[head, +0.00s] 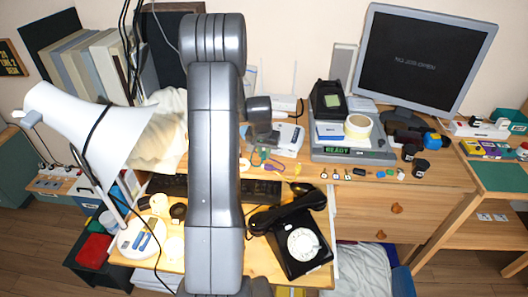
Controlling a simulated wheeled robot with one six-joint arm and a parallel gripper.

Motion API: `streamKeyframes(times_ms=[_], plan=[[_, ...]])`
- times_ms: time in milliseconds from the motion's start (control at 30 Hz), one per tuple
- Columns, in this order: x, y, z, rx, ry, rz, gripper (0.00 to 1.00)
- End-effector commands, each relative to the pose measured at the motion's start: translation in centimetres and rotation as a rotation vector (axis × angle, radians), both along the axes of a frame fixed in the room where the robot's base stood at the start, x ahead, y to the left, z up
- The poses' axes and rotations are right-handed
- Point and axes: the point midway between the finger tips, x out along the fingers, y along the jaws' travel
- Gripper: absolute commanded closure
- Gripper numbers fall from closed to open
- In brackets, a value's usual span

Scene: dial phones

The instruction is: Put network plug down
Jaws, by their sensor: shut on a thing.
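My gripper (263,138) hangs over the back of the desk, beside a white router-like box (288,140). Its dark wrist shows to the right of my grey arm, and its fingers are small and partly hidden. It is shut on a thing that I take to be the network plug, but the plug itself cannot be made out. Thin purple and green cable loops (264,158) lie on the desk just below the gripper. I cannot tell whether they join the plug.
A black dial phone (300,243) stands on the lower shelf, near a dark keyboard (262,190). A grey device with a tape roll (358,127) and a monitor (420,60) stand to the right. A white lamp (85,125) is at left. Small items line the desk's front edge.

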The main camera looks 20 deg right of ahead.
Motion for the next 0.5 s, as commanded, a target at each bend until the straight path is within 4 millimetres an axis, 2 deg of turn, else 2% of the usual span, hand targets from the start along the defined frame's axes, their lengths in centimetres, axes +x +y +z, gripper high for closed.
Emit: streamKeyframes(times_ms=[333,367,400,433,500], plan=[[0.03,-0.01,-0.48,-0.001,-0.001,0.000,0.97],[0.03,-0.01,-0.30,-0.001,-0.001,0.000,0.79],[0.03,-0.01,-0.27,-0.001,-0.001,0.000,0.71],[0.03,-0.01,-0.27,-0.001,-0.001,0.000,0.65],[0.03,-0.01,-0.27,-0.001,-0.001,0.000,0.63]])
